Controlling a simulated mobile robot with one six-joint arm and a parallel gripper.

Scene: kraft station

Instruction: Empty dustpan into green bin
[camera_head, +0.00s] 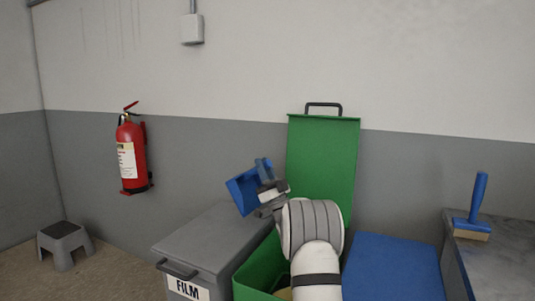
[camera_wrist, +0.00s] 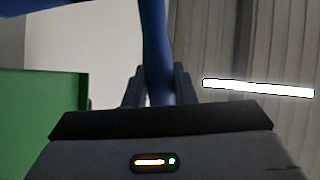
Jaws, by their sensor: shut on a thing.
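The blue dustpan (camera_head: 240,194) is tilted in the air in the head view, over the gap between the grey bin and the green bin. My gripper (camera_head: 266,187) is shut on its handle. In the wrist view the blue handle (camera_wrist: 154,45) stands between the fingers (camera_wrist: 158,88). The green bin (camera_head: 256,272) is below, its green lid (camera_head: 322,165) raised upright against the wall. My arm covers much of its opening, and something yellowish shows inside. The lid also seems to show in the wrist view (camera_wrist: 40,115). I cannot see what the dustpan holds.
A grey bin (camera_head: 215,240) marked FILM, lid shut, stands left of the green bin. A blue lid or surface (camera_head: 392,268) is to the right. A brush (camera_head: 474,212) stands on a grey bench (camera_head: 505,260). A fire extinguisher (camera_head: 132,155) and step stool (camera_head: 64,243) are at left.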

